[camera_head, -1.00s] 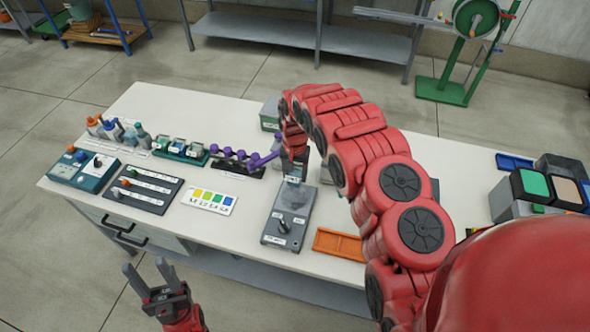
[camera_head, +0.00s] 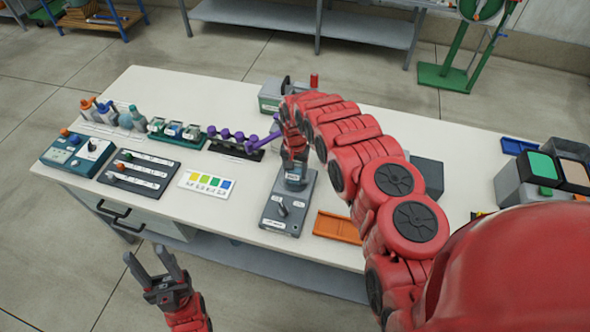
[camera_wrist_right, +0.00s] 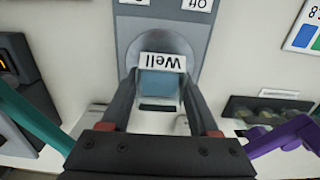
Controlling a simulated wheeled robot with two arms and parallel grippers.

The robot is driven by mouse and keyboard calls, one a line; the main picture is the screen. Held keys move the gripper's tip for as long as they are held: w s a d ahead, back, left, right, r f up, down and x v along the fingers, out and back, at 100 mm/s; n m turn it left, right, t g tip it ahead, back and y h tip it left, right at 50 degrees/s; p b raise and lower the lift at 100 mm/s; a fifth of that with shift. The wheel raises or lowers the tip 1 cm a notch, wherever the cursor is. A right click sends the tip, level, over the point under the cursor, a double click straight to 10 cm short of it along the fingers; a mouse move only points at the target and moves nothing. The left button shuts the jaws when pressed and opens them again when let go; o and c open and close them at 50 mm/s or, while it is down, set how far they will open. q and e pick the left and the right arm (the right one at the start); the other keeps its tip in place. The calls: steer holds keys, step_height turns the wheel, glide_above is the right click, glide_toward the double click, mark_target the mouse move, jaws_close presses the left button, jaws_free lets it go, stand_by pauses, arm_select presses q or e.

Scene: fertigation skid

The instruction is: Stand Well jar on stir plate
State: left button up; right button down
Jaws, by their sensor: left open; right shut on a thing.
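The Well jar (camera_wrist_right: 162,82) is a small clear jar with bluish contents and a white label reading "Well". My right gripper (camera_wrist_right: 160,105) is shut on it, one finger on each side. In the head view the jar (camera_head: 293,177) shows just below my right gripper (camera_head: 294,156). The stir plate (camera_head: 280,212) is a grey box with a knob at its near end. In the right wrist view the jar is over the stir plate's round top (camera_wrist_right: 180,45); I cannot tell whether it touches. My left gripper (camera_head: 157,268) is open and empty in front of the table.
A purple-handled rack (camera_head: 235,148) stands left of the stir plate, with a colour card (camera_head: 206,185) nearer. An orange tray (camera_head: 338,227) lies to the right. A grey-green box (camera_head: 270,97) is behind. Bottles (camera_head: 112,115) and control boxes fill the table's left end.

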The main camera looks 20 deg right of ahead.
steer(key=shift+c, duration=0.3)
jaws_free()
steer(key=shift+r, duration=0.15)
steer(key=shift+r+p, duration=0.85)
steer(key=shift+r, duration=0.55)
step_height(320, 180, up, 6)
steer(key=p, duration=0.2)
